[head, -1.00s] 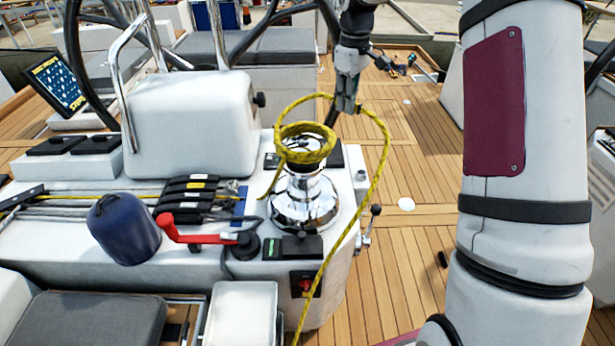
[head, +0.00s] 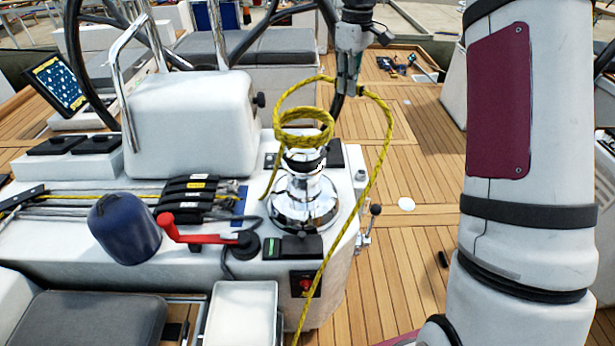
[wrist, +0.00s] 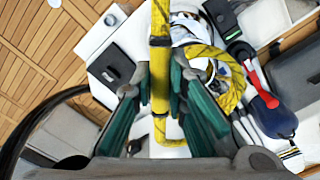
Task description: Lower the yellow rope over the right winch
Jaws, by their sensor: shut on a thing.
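The yellow rope (head: 384,150) has a coil of turns above the chrome winch (head: 300,205). In the head view the coil overlaps the winch's upper end, and I cannot tell whether it clears it. A tail hangs at the coil's left, and a long length runs down past the winch's right side. My gripper (head: 348,88) is behind and above the winch, shut on the rope's upper part. In the wrist view the yellow rope (wrist: 160,65) passes between the teal fingers of my gripper (wrist: 159,88). The coil rings the winch top (wrist: 203,68) there.
A red-handled lever (head: 200,236) and a dark blue cover (head: 124,230) lie left of the winch. Black rope clutches (head: 190,195) and a white housing (head: 190,125) stand behind them. The wooden deck (head: 415,230) on the right is mostly clear.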

